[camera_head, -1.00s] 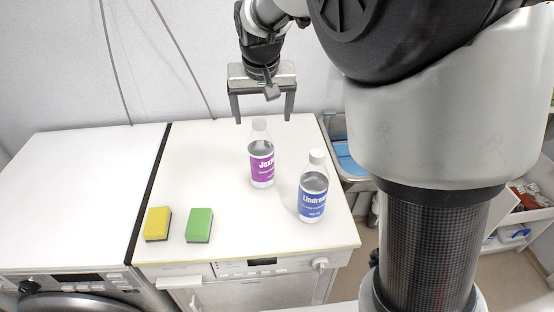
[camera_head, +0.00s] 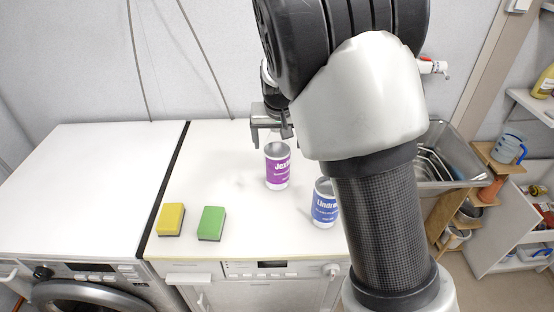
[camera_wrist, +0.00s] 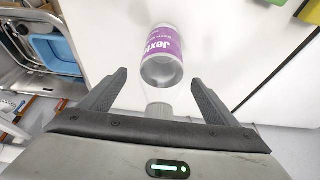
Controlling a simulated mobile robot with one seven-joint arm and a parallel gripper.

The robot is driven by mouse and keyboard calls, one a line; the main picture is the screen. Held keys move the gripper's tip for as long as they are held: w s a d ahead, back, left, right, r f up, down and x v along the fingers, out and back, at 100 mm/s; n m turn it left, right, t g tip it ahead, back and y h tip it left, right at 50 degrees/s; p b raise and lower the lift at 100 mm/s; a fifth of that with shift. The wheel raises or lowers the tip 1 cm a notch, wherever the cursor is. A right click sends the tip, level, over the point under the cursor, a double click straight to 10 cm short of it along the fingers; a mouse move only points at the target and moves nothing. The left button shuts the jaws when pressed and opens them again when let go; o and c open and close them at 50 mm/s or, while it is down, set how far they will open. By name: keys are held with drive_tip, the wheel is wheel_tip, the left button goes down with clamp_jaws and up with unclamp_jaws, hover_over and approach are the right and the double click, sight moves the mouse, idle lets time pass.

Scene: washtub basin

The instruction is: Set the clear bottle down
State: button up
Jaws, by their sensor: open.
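A clear bottle with a purple label (camera_head: 277,168) stands upright on the white worktop (camera_head: 235,225); its upper part is hidden behind my gripper in the head view. My gripper (camera_head: 269,138) is at the height of its top, partly covered by my arm. In the wrist view my gripper (camera_wrist: 158,77) is open, with a finger on each side of the purple-label bottle (camera_wrist: 163,45), clear gaps beside it, and the cap close to the palm. A second clear bottle with a blue label (camera_head: 324,204) stands nearer the front, partly hidden by my arm.
A yellow sponge (camera_head: 171,219) and a green sponge (camera_head: 211,223) lie at the front left of the worktop. A white top (camera_head: 90,190) adjoins on the left and is bare. A metal basin (camera_head: 455,150) and shelves with bottles (camera_head: 508,148) are at the right.

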drive_tip(key=x, duration=0.4)
drive_tip(key=shift+w+a+f, duration=0.15)
drive_tip(key=shift+a+f, duration=0.05)
drive_tip(key=shift+f, duration=0.15)
drive_tip(key=shift+r, duration=0.15)
drive_tip(key=c, duration=1.8)
